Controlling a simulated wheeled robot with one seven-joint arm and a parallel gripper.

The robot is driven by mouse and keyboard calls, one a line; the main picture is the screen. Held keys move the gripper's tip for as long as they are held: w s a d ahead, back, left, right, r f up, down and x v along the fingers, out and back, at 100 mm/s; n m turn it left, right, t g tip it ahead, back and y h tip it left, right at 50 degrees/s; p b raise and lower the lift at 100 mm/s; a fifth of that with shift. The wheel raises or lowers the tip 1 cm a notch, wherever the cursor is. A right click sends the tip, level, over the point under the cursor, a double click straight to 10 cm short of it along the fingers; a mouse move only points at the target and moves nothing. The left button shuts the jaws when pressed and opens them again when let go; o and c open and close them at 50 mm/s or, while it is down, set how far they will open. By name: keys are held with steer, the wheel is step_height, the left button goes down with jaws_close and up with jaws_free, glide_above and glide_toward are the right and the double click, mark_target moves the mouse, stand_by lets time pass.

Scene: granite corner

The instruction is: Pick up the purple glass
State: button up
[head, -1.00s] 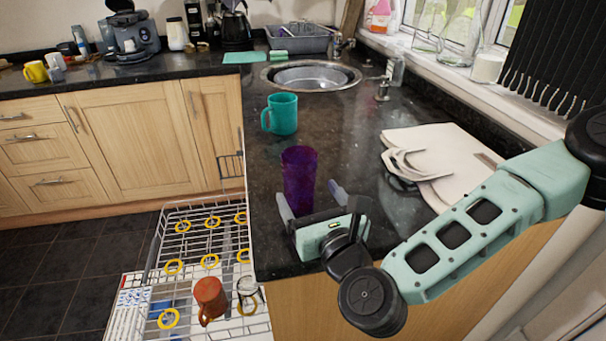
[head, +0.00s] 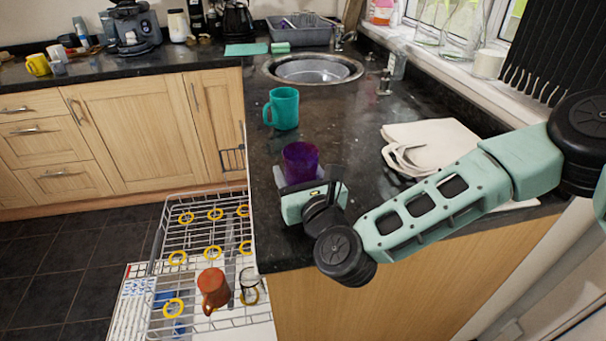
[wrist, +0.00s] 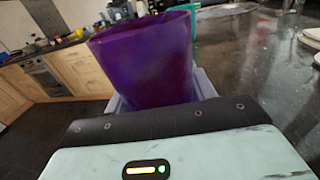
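The purple glass (head: 300,160) stands upright on the dark granite counter, near its left edge. My gripper (head: 306,178) is low at the near side of the glass, with its fingers spread to either side of it. In the wrist view the glass (wrist: 150,62) rises just beyond the gripper body, and pale finger parts (wrist: 204,84) show on both sides of its lower part. The fingers look open; the fingertips and the glass's base are hidden.
A teal mug (head: 284,108) stands behind the glass, before the sink (head: 313,69). White boards (head: 440,142) lie to the right. An open dishwasher rack (head: 190,252) with an orange mug (head: 212,288) is below left. Counter between glass and boards is clear.

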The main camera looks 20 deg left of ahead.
steer(key=shift+c, duration=1.3)
steer(key=shift+r, duration=0.1)
